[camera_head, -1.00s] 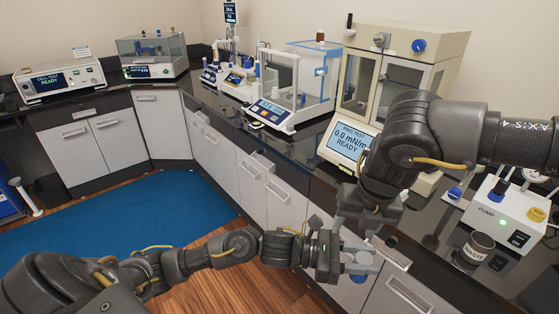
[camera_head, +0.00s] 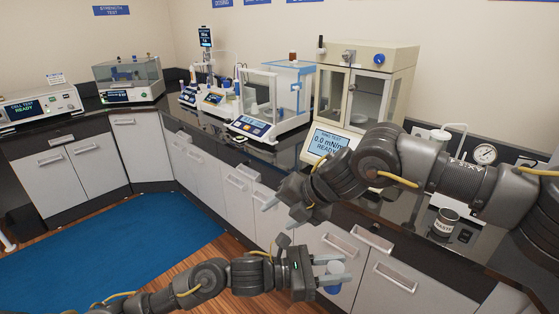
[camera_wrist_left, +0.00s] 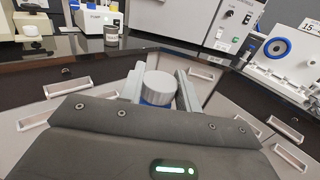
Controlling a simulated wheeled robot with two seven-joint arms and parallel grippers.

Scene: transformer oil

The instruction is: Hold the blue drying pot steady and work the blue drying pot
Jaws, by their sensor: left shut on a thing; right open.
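The blue drying pot (camera_head: 333,288) has a blue body and a pale grey round lid. My left gripper (camera_head: 338,270) is shut on it and holds it in the air in front of the drawers. In the left wrist view the pot's grey top (camera_wrist_left: 158,86) and a blue band below it show between the two fingers; its lower part is hidden. My right gripper (camera_head: 274,222) is open and empty, up and to the left of the pot and apart from it.
The black counter holds a ring test instrument (camera_head: 328,143), a balance (camera_head: 250,127) and a glass-doored cabinet (camera_head: 372,85). A waste cup (camera_head: 446,223) stands near my right arm. Drawers (camera_head: 330,242) lie behind the grippers. The floor by the blue mat (camera_head: 110,250) is clear.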

